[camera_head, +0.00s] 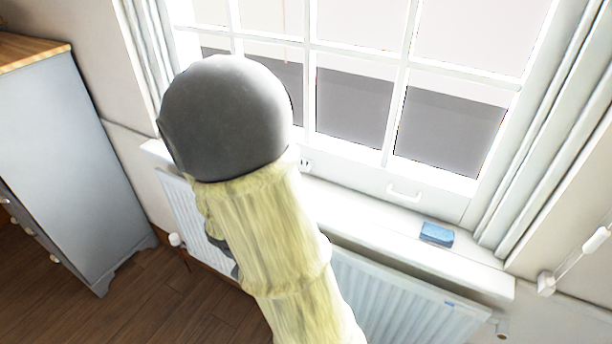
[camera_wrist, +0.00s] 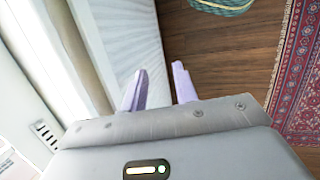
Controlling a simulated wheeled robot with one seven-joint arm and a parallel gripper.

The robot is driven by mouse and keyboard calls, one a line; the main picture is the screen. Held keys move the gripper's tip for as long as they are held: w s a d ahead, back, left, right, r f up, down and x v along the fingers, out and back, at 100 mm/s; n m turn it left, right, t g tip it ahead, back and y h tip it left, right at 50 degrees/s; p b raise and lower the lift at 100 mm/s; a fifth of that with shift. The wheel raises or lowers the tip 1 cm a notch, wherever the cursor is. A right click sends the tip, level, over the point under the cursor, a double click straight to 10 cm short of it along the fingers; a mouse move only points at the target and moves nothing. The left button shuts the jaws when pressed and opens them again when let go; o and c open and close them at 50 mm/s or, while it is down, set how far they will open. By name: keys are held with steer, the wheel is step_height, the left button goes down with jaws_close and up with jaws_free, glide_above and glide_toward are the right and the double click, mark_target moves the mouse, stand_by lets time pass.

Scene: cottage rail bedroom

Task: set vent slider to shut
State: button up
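My gripper shows in the wrist view (camera_wrist: 158,84) with its two pale purple fingers apart and nothing between them. It points down past the white ribbed radiator (camera_wrist: 128,35) toward the floor. A small white plate with dark slots (camera_wrist: 46,134), possibly the vent, is at the left edge of the wrist view, off to the side of the fingers and apart from them. In the head view a small dark-marked fitting (camera_head: 306,164) shows on the lower window frame, partly behind my arm. I cannot make out the slider's position. My arm hides the gripper's fingers in the head view.
The white windowsill (camera_head: 375,225) carries a blue block (camera_head: 437,234), and a white handle (camera_head: 404,193) is on the window frame. The radiator (camera_head: 400,299) is below. A grey cabinet (camera_head: 70,150) stands left. A red patterned rug (camera_wrist: 303,75) and green coiled item (camera_wrist: 222,6) lie on the floor.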

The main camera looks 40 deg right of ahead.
mark_target(308, 168)
steer(key=w+d+f+n+h+b, duration=0.3)
steer(key=w+d+n+h, duration=0.2)
steer(key=d+n+h, duration=0.5)
steer(key=w+r+n+t+h+b, duration=0.2)
steer(key=w+r+n+t+h, duration=0.1)
steer(key=w+n+t, duration=0.5)
steer(key=shift+w+d+r, duration=0.45)
steer(key=shift+w+r, duration=0.1)
steer(key=shift+w, duration=0.65)
steer(key=shift+d, duration=0.1)
steer(key=x, duration=1.7)
steer(key=shift+d, duration=0.1)
